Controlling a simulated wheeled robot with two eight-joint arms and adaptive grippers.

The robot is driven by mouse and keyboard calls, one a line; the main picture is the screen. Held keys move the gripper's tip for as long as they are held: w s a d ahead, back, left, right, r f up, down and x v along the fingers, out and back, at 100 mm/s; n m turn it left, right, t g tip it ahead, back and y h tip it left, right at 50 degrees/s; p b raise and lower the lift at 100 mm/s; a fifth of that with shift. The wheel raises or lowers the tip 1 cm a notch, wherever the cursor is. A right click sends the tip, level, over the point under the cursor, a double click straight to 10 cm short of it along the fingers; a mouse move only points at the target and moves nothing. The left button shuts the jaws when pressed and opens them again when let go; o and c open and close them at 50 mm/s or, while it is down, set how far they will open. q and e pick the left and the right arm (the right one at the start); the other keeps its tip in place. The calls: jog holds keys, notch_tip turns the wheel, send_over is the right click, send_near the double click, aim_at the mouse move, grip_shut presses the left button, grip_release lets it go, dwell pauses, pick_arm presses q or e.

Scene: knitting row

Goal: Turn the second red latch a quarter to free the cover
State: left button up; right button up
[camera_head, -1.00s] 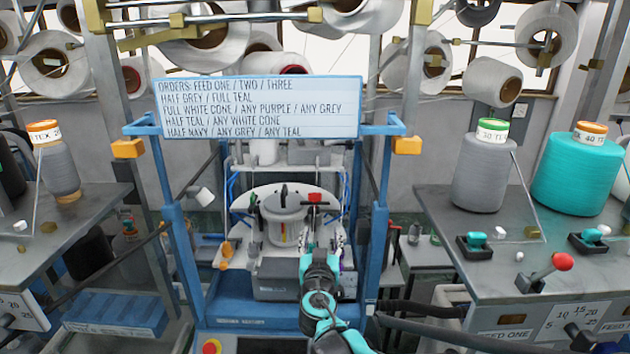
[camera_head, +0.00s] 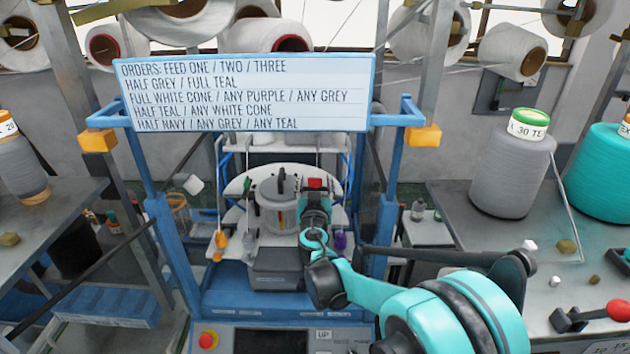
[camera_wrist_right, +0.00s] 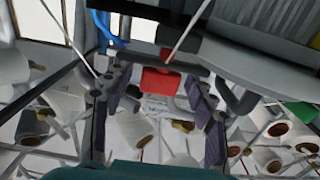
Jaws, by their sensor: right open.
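A red latch (camera_head: 316,183) shows on the machine behind the blue frame, just right of the grey cylindrical housing (camera_head: 278,215). My right gripper (camera_head: 315,203) reaches up to it from the front, and the arm partly covers that area. In the right wrist view the red latch (camera_wrist_right: 162,80) lies between my two open fingers, near the tips, with a gap visible on each side. No grip on it shows. I see only one red latch clearly, so I cannot tell its place in the row. Which part is the cover is unclear. My left gripper is out of view.
An order board (camera_head: 245,92) spans the blue frame (camera_head: 163,230) above the work area. A grey cone (camera_head: 512,170) and a teal cone (camera_head: 602,175) stand on the right bench (camera_head: 490,260), which also has a red-knobbed lever (camera_head: 618,310). Blue posts flank the opening.

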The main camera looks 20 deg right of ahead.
jog(key=shift+w+d, duration=0.1)
jog(key=shift+w, duration=0.15)
jog(key=shift+s+r, duration=0.1)
jog(key=c, duration=1.2)
jog(key=shift+d+n+y+b, duration=0.15)
jog(key=shift+n+y+b, duration=0.25)
jog(key=shift+n+y, duration=0.5)
jog(key=shift+n+t+y, duration=0.3)
jog(key=shift+n+y, duration=0.3)
jog(key=shift+y, duration=0.8)
